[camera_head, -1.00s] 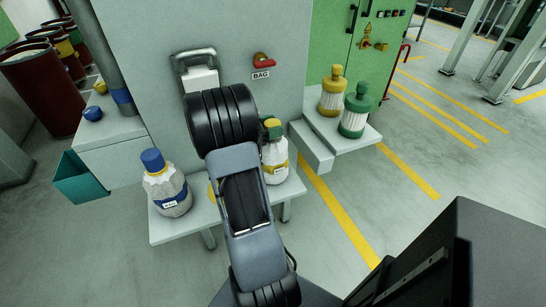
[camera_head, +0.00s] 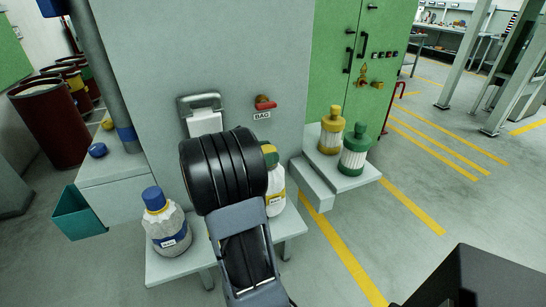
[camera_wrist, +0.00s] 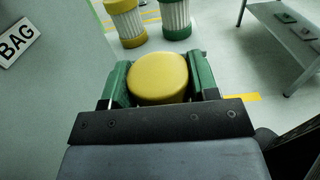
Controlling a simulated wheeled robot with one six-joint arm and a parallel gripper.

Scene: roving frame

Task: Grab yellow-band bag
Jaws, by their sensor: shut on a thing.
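The yellow-band bag (camera_head: 275,192) is a white bottle-shaped bag with a yellow band and label. It is upright over the right part of the grey bench (camera_head: 288,225), partly hidden by my arm. My gripper (camera_head: 270,154) is at its top. In the wrist view, the green fingers of my gripper (camera_wrist: 158,80) are shut on its round yellow cap (camera_wrist: 158,76). I cannot tell clearly whether its base touches the bench. A blue-capped bag (camera_head: 166,226) with a blue band stands at the bench's left.
A grey wall panel with a BAG label (camera_head: 262,116) and red handle stands behind. A yellow canister (camera_head: 332,130) and a green canister (camera_head: 355,150) stand on a ledge at right. A teal bin (camera_head: 78,213) is at left. The floor at right is open.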

